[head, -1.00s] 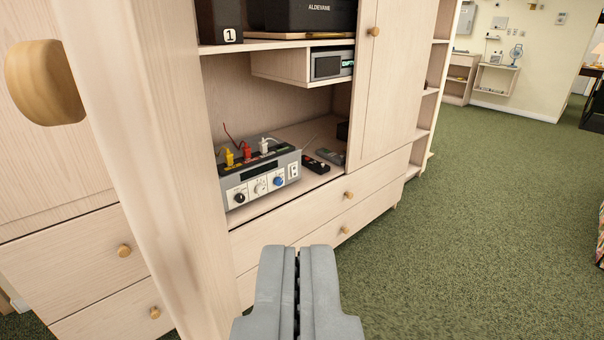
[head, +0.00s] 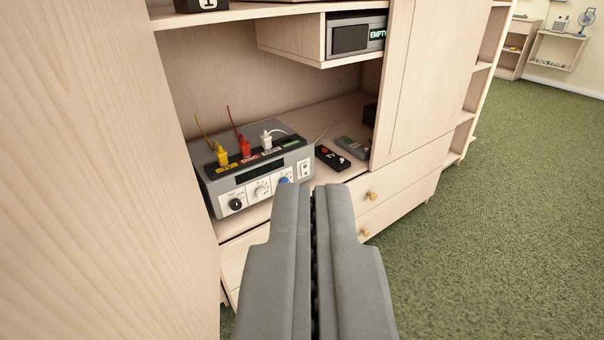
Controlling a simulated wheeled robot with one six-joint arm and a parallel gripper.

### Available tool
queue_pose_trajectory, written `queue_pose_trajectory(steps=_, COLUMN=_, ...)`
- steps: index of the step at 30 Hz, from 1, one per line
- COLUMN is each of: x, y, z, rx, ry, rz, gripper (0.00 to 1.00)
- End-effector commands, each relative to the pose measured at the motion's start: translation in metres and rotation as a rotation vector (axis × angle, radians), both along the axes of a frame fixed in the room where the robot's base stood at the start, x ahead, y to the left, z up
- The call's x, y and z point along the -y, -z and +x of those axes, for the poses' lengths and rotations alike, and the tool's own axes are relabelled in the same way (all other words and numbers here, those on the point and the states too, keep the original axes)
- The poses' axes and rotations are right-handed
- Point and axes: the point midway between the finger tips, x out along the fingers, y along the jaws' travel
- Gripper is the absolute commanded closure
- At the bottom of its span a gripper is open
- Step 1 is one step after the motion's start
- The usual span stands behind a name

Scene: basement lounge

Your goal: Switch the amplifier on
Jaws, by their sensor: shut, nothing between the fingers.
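The amplifier (head: 216,195) is a grey box on the open shelf of the wooden cabinet, left of centre. Its front has a black knob, a white dial, a blue knob partly behind my gripper, a dark display, and a white rocker switch (head: 306,170) at the right end. I cannot tell the switch's position. My gripper (head: 313,188) is shut and empty, its tips just below the amplifier's right end in the picture. I cannot tell whether they touch it.
A black remote (head: 332,158) and a grey device (head: 355,147) lie right of the amplifier. Above hangs a compartment with a unit showing "EMPTY" (head: 377,35). A wooden panel (head: 90,150) stands close on the left. Green carpet (head: 490,220) is clear on the right.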

Motion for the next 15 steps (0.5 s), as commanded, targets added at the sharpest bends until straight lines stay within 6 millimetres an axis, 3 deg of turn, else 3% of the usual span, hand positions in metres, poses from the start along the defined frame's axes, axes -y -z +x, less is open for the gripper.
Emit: queue_pose_trajectory(steps=15, x=-0.002, y=0.003, z=0.049, rx=-0.004, ry=0.002, rz=0.110, gripper=1.00)
